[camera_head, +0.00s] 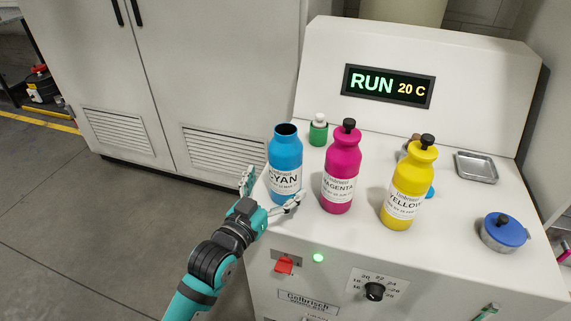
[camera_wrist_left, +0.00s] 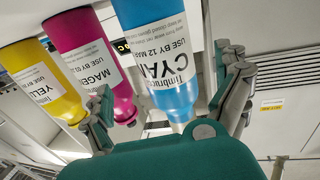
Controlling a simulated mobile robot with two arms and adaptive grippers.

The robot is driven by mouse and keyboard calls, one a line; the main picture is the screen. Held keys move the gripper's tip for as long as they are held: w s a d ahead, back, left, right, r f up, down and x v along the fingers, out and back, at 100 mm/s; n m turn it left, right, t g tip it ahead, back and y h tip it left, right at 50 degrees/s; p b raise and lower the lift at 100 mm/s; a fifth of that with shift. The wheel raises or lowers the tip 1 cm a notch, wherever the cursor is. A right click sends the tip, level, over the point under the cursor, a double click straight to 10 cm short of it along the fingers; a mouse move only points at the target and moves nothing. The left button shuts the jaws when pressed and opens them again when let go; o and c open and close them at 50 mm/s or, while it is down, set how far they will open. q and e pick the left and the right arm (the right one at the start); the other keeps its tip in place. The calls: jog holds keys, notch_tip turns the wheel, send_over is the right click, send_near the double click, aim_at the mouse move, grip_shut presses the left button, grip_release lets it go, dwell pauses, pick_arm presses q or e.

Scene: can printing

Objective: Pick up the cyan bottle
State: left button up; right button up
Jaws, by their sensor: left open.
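The cyan bottle (camera_head: 285,158) stands upright and uncapped near the left edge of the white machine top. Its label faces my left gripper (camera_head: 270,192), which is open. One finger is on the bottle's left and the other is in front of its lower right. In the left wrist view, which is upside down, the cyan bottle (camera_wrist_left: 155,45) shows between the spread fingers of the left gripper (camera_wrist_left: 168,108). I cannot tell whether a finger touches it. My right gripper is not in view.
A magenta bottle (camera_head: 341,165) stands close to the right of the cyan one, with a yellow bottle (camera_head: 410,187) beyond it. A small green bottle (camera_head: 318,130) is behind. A blue-lidded pot (camera_head: 505,231) and a metal tray (camera_head: 477,167) lie farther right.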

pick_arm(q)
jog(key=shift+x, duration=0.75)
jog(key=x, duration=0.1)
jog(key=p+x, duration=0.1)
jog(key=x, duration=0.3)
jog(key=shift+w+a, duration=0.25)
jog(key=shift+w, duration=0.05)
jog(key=c, duration=1.7)
jog(key=shift+r, duration=0.3)
jog(key=shift+c, duration=0.3)
